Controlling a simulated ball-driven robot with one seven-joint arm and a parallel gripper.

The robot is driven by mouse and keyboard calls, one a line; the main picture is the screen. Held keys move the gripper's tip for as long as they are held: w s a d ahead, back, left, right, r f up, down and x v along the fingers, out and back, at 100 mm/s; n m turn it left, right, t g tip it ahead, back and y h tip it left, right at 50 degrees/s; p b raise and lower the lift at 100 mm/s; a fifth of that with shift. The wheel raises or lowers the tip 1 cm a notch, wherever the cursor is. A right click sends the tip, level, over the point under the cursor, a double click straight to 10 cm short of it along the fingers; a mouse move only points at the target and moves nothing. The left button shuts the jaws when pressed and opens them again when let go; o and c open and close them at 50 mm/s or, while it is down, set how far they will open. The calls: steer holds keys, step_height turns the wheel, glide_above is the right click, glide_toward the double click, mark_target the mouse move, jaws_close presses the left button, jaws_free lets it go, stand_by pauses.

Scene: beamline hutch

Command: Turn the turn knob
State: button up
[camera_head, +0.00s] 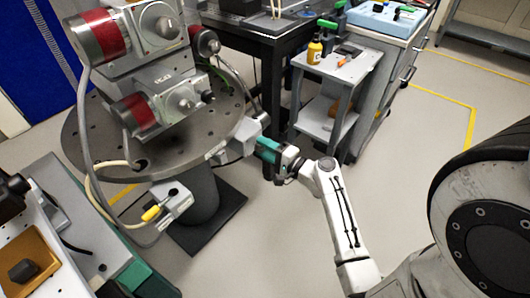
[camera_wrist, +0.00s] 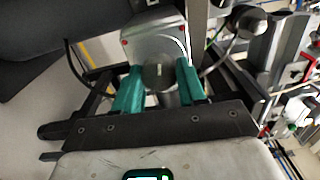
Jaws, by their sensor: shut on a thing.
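The turn knob (camera_wrist: 157,74) is a dark round knob on the front of a light grey housing in the wrist view. In the head view the housing (camera_head: 242,139) sits at the right edge of a round metal table, and the knob itself is hidden by my fingers. My gripper (camera_head: 261,147) reaches it from the right. In the wrist view the two teal fingers of my gripper (camera_wrist: 159,86) stand on either side of the knob, shut on it. The knob's face shows a short pale mark.
The round perforated table (camera_head: 90,150) carries grey instruments with red bands (camera_head: 97,35). A small grey cart (camera_head: 335,68) with a yellow bottle (camera_head: 314,52) stands behind my arm. A cable-hung box with a yellow part (camera_head: 172,207) is at the left. Open floor (camera_head: 270,235) lies in front.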

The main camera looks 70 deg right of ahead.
steer(key=shift+n, duration=0.4)
steer(key=o, duration=1)
steer(key=shift+o, duration=0.2)
steer(key=shift+s, duration=0.1)
steer(key=v, duration=1)
steer(key=shift+s+a, duration=0.15)
steer(key=shift+s, duration=0.2)
